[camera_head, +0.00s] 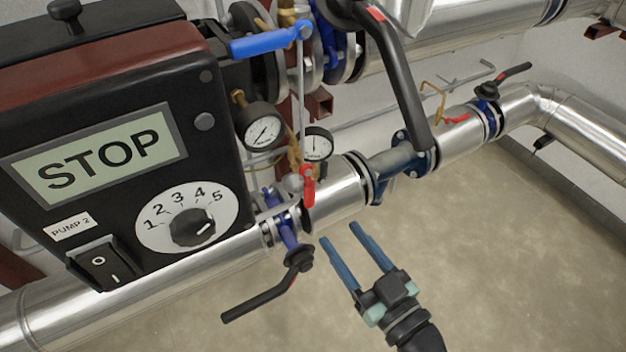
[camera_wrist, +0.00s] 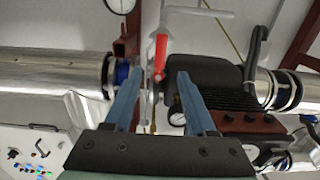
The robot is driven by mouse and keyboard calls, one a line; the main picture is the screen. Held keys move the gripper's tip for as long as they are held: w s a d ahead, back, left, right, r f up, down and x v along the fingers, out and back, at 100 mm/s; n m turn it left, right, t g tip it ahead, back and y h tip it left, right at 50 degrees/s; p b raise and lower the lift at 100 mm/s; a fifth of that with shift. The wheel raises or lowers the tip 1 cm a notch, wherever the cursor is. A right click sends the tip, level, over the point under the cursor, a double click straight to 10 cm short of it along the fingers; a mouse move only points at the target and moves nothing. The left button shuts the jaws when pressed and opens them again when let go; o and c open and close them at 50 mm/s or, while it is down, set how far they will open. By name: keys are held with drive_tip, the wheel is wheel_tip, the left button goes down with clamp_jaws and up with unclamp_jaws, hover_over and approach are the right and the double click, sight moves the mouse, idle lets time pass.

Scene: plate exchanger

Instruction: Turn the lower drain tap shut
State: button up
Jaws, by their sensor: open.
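A small tap with a red lever (camera_head: 308,188) sits by the lower silver pipe, just right of the pump box; it looks like the drain tap. Its lever hangs roughly downward in the head view. In the wrist view a red lever (camera_wrist: 160,55) shows between and beyond my fingertips, apart from them. My gripper (camera_head: 340,233) has two long blue fingers, spread and empty. In the head view it is below and right of the red lever. In the wrist view my gripper (camera_wrist: 159,75) is open. The tap's body is partly hidden.
A black-handled valve (camera_head: 270,292) juts out below the pipe, left of my gripper. The pump box (camera_head: 60,200) reading STOP fills the left. Pressure gauges (camera_head: 262,128), a blue lever (camera_head: 265,42) and a long black lever (camera_head: 400,85) crowd above. Open floor (camera_head: 500,270) lies right.

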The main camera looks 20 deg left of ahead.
sight(312, 197)
drive_tip(key=x, duration=1.1)
drive_tip(key=shift+w+a, duration=0.2)
drive_tip(key=shift+a, duration=0.15)
clamp_jaws()
idle(0.8)
